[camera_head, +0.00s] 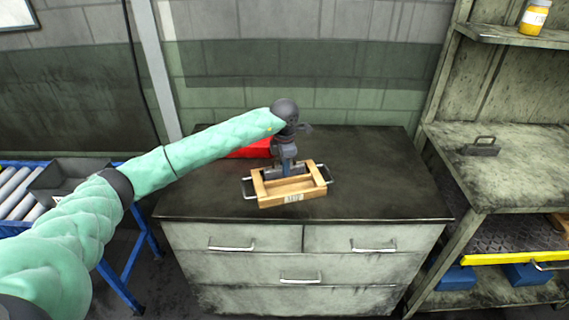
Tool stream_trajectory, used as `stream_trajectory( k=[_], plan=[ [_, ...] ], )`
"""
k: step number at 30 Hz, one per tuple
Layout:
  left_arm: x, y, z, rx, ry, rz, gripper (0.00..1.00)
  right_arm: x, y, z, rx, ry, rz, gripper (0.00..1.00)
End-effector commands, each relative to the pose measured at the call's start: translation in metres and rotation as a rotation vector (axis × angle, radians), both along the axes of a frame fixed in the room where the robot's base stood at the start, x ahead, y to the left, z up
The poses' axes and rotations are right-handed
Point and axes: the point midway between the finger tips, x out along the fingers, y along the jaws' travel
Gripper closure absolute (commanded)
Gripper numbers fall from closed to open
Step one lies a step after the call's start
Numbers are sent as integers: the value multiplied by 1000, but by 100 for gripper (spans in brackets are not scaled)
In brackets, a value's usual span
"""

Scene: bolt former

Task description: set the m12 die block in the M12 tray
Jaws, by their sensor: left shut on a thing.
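The wooden M12 tray (291,200) stands on the dark top of a cabinet, its label facing me and a metal handle at each end. My left gripper (286,160) points down over the back part of the tray, shut on a grey block, which I take as the m12 die block (284,171). The block is at the level of the tray's opening. I cannot tell if it touches the tray floor. The gripper hides part of the block. My right gripper is not in view.
A red object (252,149) lies on the cabinet top (375,180) behind my left arm. The right side of the top is clear. A shelf rack (500,170) with a dark handled block (481,147) stands at right, a roller conveyor (20,190) at left.

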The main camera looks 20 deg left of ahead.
Motion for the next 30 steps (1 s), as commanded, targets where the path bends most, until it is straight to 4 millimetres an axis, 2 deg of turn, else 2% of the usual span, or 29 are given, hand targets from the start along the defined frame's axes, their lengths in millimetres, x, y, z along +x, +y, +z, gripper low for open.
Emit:
stream_trajectory(
  k=[9, 10, 13, 26, 29, 30],
  plan=[
    [1, 0, 1, -1, -3, 0, 100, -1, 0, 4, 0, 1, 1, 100],
    [0, 0, -1, 0, 0, 0, 75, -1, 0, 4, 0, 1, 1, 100],
    [0, 0, -1, 0, 0, 0, 55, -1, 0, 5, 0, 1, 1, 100],
    [0, 0, 1, 0, 0, 0, 55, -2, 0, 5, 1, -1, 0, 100],
    [0, 0, 6, 0, -1, 0, 55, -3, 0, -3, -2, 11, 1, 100],
    [0, 0, 10, 0, 0, 0, 55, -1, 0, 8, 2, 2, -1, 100]
  ],
)
